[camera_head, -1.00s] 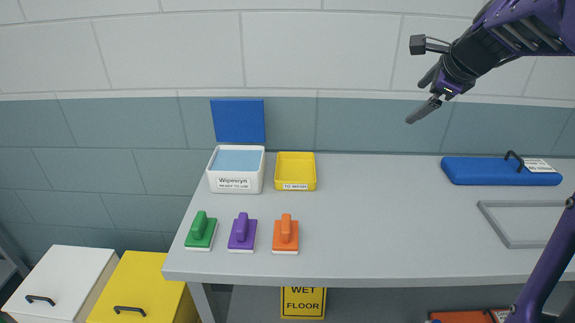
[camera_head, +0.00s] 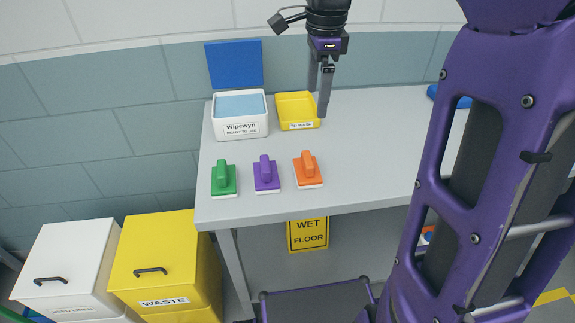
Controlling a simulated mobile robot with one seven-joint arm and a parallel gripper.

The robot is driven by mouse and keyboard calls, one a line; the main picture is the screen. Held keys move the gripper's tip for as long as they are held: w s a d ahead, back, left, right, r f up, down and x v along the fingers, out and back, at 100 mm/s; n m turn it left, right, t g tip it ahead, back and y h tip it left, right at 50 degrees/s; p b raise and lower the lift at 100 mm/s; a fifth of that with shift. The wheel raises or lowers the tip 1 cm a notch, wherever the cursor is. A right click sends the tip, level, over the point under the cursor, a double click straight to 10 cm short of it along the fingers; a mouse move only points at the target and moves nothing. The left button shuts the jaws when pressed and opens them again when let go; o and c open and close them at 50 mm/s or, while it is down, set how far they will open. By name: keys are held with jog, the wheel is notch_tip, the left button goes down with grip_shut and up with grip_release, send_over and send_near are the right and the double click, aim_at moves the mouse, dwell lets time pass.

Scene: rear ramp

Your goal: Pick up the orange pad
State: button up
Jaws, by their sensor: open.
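The orange pad (camera_head: 307,169) lies on the grey table near its front edge, with its handle upward. It is the rightmost of three pads in a row. My gripper (camera_head: 322,112) points down above the table, behind the orange pad and a little to its right, beside the yellow tray. It is open and holds nothing. Its fingers overlap each other in this view, so the gap between them is hard to see.
A purple pad (camera_head: 266,175) and a green pad (camera_head: 223,180) lie left of the orange one. Behind stand a white Wipewyn tub (camera_head: 241,128) with a blue lid and a yellow tray (camera_head: 283,112). A yellow waste bin (camera_head: 165,265) stands left of the table (camera_head: 350,170).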

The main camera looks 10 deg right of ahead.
aim_at(308, 158)
jog(key=f, duration=0.5)
jog(key=f+b, duration=0.1)
jog(key=f, duration=0.5)
jog(key=s+a+f+b, duration=0.1)
jog(key=f, duration=0.5)
jog(key=shift+a+f, duration=0.1)
jog(key=shift+f, duration=0.1)
jog(key=c, duration=1.2)
notch_tip(308, 158, up, 10)
jog(key=shift+r+p, duration=0.1)
jog(key=shift+p, duration=0.4)
